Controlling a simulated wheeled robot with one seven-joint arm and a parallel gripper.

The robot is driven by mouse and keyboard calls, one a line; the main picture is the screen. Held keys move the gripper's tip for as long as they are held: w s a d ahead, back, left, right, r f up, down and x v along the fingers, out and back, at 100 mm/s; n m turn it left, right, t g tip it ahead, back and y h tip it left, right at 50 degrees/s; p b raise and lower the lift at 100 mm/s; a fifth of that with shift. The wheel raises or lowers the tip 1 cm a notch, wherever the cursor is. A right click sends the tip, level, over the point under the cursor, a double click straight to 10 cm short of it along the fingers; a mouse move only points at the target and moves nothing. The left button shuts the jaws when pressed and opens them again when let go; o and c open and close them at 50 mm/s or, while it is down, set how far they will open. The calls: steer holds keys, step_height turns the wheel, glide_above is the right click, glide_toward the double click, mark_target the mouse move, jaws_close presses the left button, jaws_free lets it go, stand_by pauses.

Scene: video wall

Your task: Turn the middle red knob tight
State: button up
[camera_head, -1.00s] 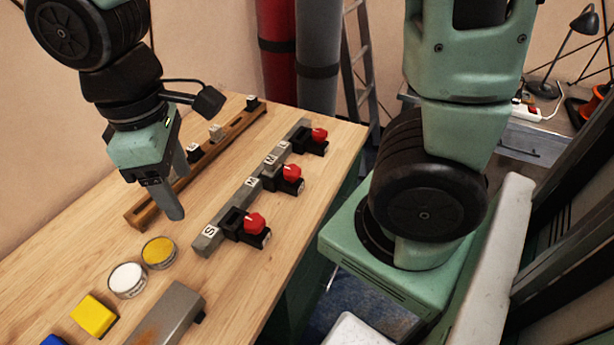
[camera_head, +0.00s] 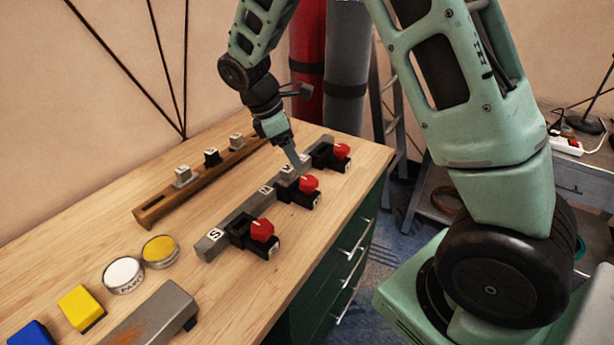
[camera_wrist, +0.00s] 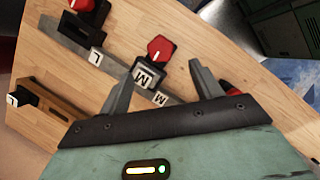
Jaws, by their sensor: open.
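The middle red knob (camera_head: 308,184) sits on a black block along a grey bar (camera_head: 238,222), between a near red knob (camera_head: 262,230) and a far red knob (camera_head: 341,151). My gripper (camera_head: 300,163) points down just behind the middle knob, apart from it as far as I can tell. In the wrist view my gripper (camera_wrist: 160,66) is open and empty, and the middle knob (camera_wrist: 160,50), with M labels below it, shows in line with the gap between the fingertips. The near knob (camera_wrist: 230,88) is partly hidden by a finger there. The far knob (camera_wrist: 82,4) shows at the top left.
A wooden rail (camera_head: 158,210) with several small blocks lies behind the grey bar. White (camera_head: 123,275) and yellow (camera_head: 160,251) round tins, a yellow block (camera_head: 82,307) and a grey metal piece (camera_head: 165,315) lie at the front left. The bench edge runs close beside the knobs.

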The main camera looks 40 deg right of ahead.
mark_target(308, 180)
steer(key=x, duration=0.9)
steer(key=shift+f, duration=0.1)
steer(key=shift+c, duration=0.4)
steer(key=c, duration=0.9)
